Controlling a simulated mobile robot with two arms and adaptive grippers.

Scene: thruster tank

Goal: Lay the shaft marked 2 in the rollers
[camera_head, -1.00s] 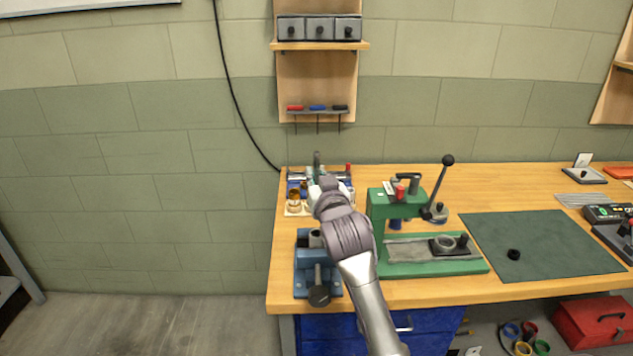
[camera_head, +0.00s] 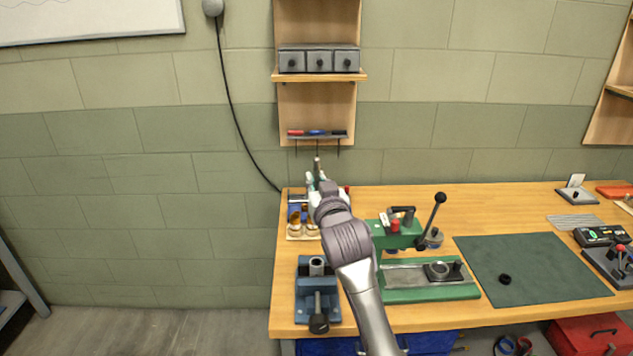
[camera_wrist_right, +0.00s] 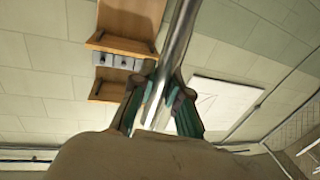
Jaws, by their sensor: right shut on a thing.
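My right gripper (camera_head: 316,182) is over the back left of the workbench, its fingers partly hidden by my own wrist. In the right wrist view the gripper (camera_wrist_right: 160,100) is shut on a bright metal shaft (camera_wrist_right: 180,42), which runs up between the two teal fingers. The shaft's end (camera_head: 317,163) shows above the fingers in the head view, pointing up. I cannot read any number on it. The rollers cannot be made out; my arm hides part of the bench's back left. My left gripper is not in view.
A blue vise (camera_head: 304,303) stands at the bench's front left. A green press (camera_head: 398,236) with a raised lever stands right of my arm. Small brown parts (camera_head: 296,230) sit behind the vise. A dark green mat (camera_head: 540,265) lies to the right, mostly clear.

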